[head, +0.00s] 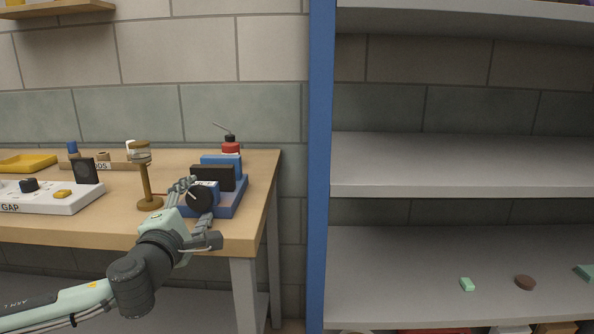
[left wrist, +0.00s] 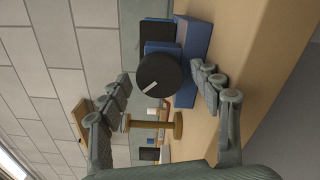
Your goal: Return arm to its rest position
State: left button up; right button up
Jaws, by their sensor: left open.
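My left gripper (head: 198,204) is over the right part of the wooden workbench, its fingers spread. In the left wrist view the two fingers (left wrist: 161,84) are wide apart with nothing gripped between them. A black round knob with a white line (head: 200,198) lies in the gap between the fingers as seen from the wrist, where it also shows (left wrist: 159,76); the fingers look apart from it. The knob is on the front of a blue block assembly (head: 229,199). My right gripper is not in either view.
A wooden post stand (head: 147,190) is just left of the gripper. A white panel (head: 60,200) and a yellow tray (head: 28,162) lie farther left on the workbench (head: 120,226). A blue shelf upright (head: 321,170) and grey shelves (head: 450,180) stand to the right.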

pick_arm(q)
jog(key=n, duration=0.4)
jog(key=shift+n, duration=0.4)
jog(key=n, duration=1.2)
